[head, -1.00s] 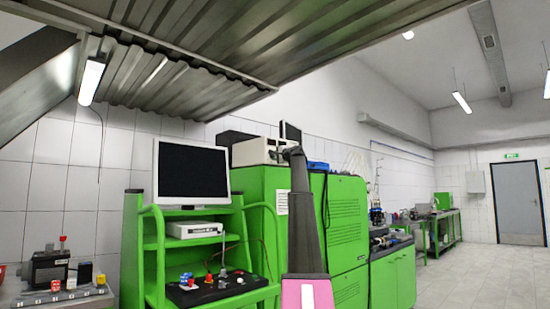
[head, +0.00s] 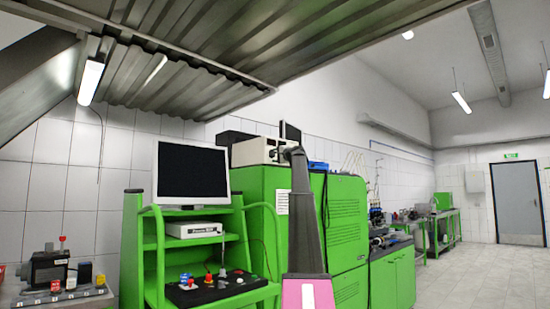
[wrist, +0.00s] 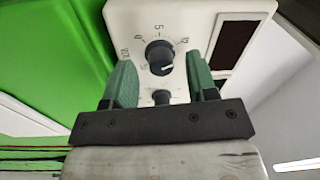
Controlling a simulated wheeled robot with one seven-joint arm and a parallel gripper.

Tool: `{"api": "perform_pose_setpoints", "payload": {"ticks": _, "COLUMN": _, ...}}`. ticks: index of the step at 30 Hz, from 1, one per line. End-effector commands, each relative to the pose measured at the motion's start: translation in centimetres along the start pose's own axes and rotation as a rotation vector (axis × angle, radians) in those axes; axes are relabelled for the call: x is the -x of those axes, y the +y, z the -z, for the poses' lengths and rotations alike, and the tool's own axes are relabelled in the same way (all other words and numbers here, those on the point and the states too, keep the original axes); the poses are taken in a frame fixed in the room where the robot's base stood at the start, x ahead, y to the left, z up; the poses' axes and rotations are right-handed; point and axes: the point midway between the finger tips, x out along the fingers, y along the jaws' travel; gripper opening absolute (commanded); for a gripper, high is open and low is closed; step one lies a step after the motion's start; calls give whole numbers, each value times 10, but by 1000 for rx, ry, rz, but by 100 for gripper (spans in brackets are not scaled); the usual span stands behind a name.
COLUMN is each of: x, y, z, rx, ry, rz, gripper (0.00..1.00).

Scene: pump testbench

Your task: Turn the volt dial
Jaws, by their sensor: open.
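The volt dial (wrist: 159,57) is a round black knob with a light pointer line, on a cream panel (wrist: 125,15) with a printed scale. In the wrist view my gripper (wrist: 159,62) is open, with one green finger left of the dial and one right. Gaps show on both sides, and I cannot tell how far the fingertips are from the panel. A smaller dark knob (wrist: 160,97) sits nearer the gripper body, partly hidden by it. In the head view the cream instrument (head: 255,151) sits on the green cabinet, with my arm's end beside its front.
A dark display window (wrist: 233,43) is right of the dial on the same panel. In the head view, a monitor (head: 190,172) and a white box (head: 196,230) stand on a green rack to the left. A blue item (head: 318,165) lies on the cabinet. Open floor (head: 480,275) is at right.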

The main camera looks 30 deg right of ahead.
Motion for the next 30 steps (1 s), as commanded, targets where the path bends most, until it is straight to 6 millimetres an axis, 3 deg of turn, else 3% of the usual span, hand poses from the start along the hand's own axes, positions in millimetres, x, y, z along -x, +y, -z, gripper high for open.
{"api": "perform_pose_setpoints", "payload": {"ticks": 16, "x": 91, "y": 2, "z": -1, "rx": 0, "ry": 2, "rz": 0, "gripper": 52}}
{"api": "perform_pose_setpoints", "payload": {"ticks": 21, "x": 101, "y": 1, "z": 0, "rx": 0, "ry": 1, "rz": 0, "gripper": 52}}
{"api": "perform_pose_setpoints", "payload": {"ticks": 30, "x": 101, "y": 1, "z": 0, "rx": 0, "ry": 1, "rz": 0, "gripper": 52}}
